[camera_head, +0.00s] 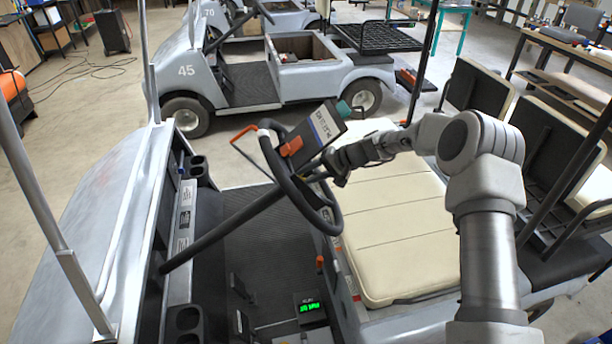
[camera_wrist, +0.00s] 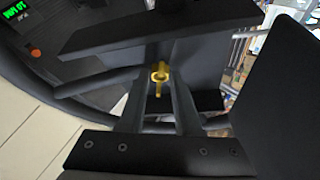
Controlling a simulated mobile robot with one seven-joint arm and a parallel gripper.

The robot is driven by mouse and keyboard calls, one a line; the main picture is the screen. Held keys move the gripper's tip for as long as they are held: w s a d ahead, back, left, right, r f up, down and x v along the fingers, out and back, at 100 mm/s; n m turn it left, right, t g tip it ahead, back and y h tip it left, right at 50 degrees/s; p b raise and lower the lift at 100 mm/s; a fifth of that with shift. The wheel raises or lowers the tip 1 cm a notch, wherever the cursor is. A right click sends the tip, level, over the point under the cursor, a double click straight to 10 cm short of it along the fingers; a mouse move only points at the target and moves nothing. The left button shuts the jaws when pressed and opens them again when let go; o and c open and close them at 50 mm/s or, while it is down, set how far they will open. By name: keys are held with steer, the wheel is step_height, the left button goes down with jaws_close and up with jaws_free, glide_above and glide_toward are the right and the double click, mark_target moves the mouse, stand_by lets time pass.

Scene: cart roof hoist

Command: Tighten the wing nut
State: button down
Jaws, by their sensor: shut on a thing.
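The wing nut (camera_wrist: 159,76) is a small brass-yellow piece under a dark plate in the wrist view. I cannot pick it out in the head view. My gripper (camera_wrist: 160,82) has two dark fingers, one on each side of the wing nut, closed on it. In the head view, my gripper (camera_head: 335,170) reaches in from the right, close under the labelled dark holder (camera_head: 316,130) at the steering wheel (camera_head: 276,166). The holder and fingers hide the contact there.
The cart's cream seat (camera_head: 395,235) lies below my arm. A dark steering column (camera_head: 215,232) runs down left to the dash. A small box with a green-lit display (camera_head: 310,308) is on the floor. Another cart (camera_head: 270,75), marked 45, stands behind.

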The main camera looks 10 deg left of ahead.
steer(key=shift+a+r+m+h+p, duration=0.15)
steer(key=shift+m+h+p, duration=0.25)
steer(key=shift+m, duration=0.5)
steer(key=shift+m+g+h+p, duration=0.35)
steer(key=shift+m+h, duration=0.25)
steer(key=shift+m, duration=0.6)
steer(key=c, duration=0.6)
jaws_free()
steer(key=d+r+b, duration=0.3)
steer(key=d+b, duration=0.1)
steer(key=d, duration=1.1)
steer(key=shift+s+d+r, duration=0.2)
steer(key=shift+d+r, duration=0.05)
steer(key=shift+r, duration=0.1)
